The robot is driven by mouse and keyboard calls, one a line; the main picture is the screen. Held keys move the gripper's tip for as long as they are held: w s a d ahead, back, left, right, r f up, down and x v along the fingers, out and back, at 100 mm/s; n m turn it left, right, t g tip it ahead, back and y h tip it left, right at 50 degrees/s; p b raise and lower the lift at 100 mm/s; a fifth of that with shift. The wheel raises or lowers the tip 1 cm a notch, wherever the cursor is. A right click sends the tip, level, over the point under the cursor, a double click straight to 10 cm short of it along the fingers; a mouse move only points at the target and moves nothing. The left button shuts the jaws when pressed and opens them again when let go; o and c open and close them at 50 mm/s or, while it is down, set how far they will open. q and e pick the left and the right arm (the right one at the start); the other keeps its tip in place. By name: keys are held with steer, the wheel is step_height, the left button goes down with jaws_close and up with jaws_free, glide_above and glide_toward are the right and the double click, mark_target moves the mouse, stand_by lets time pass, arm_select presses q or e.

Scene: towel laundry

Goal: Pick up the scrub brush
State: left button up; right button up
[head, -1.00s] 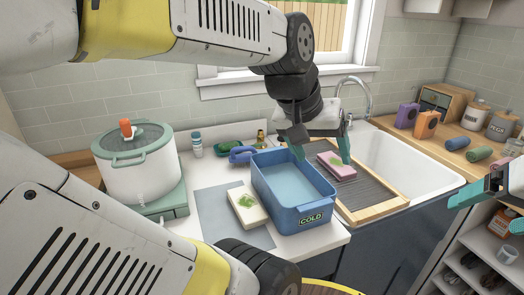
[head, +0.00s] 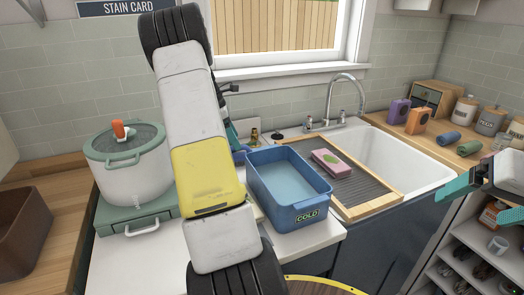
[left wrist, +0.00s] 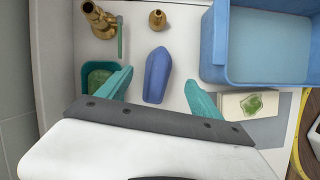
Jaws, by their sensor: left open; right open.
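The scrub brush appears to be the blue, rounded object (left wrist: 157,75) on the white counter in the left wrist view. In the head view only a bit of blue (head: 239,156) shows beside my left arm. My left gripper (left wrist: 158,80) is open, with its teal fingers on either side of the brush in the picture and a gap on both sides. I cannot tell its height above the brush. In the head view my forearm hides most of this gripper. My right gripper (head: 462,210) is open and empty at the right edge, away from the brush.
A blue COLD basin (head: 292,190) stands right of the brush. A green dish (left wrist: 98,76) and brass fittings (left wrist: 99,18) lie left and behind. A folded cloth with a green stain (left wrist: 252,104) is near. A pink block (head: 330,162) sits on the ribbed board (head: 372,185).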

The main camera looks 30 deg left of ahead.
mark_target(242, 155)
arm_select(q)
steer(key=x, duration=0.8)
steer(key=shift+a+f, duration=0.15)
steer(key=shift+a, duration=0.15)
steer(key=shift+c, duration=0.2)
steer(key=c, duration=1.5)
step_height(242, 155, up, 10)
steer(key=shift+r, duration=0.1)
